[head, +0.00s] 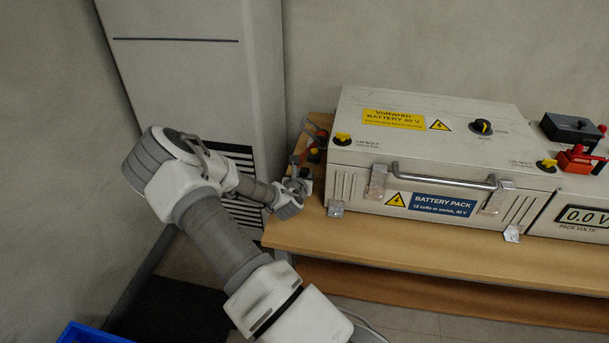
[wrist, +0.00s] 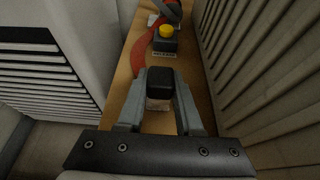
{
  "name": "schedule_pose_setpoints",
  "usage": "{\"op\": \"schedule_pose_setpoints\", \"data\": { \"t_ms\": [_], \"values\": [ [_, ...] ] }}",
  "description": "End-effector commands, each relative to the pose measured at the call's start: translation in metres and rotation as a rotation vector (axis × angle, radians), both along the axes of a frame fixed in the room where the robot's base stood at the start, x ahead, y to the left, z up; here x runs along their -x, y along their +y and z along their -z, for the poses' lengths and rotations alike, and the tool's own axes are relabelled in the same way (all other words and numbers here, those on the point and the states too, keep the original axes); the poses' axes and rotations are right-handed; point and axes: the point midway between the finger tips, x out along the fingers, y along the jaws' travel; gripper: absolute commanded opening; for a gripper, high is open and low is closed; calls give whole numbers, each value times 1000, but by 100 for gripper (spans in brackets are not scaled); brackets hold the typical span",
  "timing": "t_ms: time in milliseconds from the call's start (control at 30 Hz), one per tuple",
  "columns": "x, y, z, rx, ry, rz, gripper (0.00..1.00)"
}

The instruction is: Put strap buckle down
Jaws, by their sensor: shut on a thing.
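In the wrist view my gripper (wrist: 160,82) is shut on a small dark block, which I take for the strap buckle (wrist: 159,82). A pale part shows below its black top. It is over the narrow strip of wooden bench (wrist: 128,70) beside the ribbed battery case wall. Whether it touches the wood I cannot tell. A red strap (wrist: 146,56) curves from the far end toward the held block; its joining is hidden. In the head view my gripper (head: 303,178) is at the bench's left end, beside the case, and the buckle is too small to make out.
A dark box with a yellow button (wrist: 166,39) stands just beyond the held block. The battery pack (head: 430,155) closes off the right side. A tall pale cabinet (head: 215,75) with dark slots stands left. Free bench (head: 400,245) runs along the pack's front.

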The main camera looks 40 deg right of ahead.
Motion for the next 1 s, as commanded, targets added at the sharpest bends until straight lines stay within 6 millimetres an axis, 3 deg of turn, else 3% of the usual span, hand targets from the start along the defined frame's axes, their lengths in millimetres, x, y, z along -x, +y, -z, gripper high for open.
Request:
{"op": "schedule_pose_setpoints", "data": {
  "t_ms": [67, 100, 267, 667, 1000],
  "values": [
    [0, 0, 4, 1, 1, -1, 0],
    [0, 0, 3, 1, 1, 0, 38],
    [0, 0, 3, 0, 1, 0, 64],
    [1, 2, -3, -1, 2, 0, 64],
    [40, 49, -29, 1, 4, -5, 64]
  ]
}}
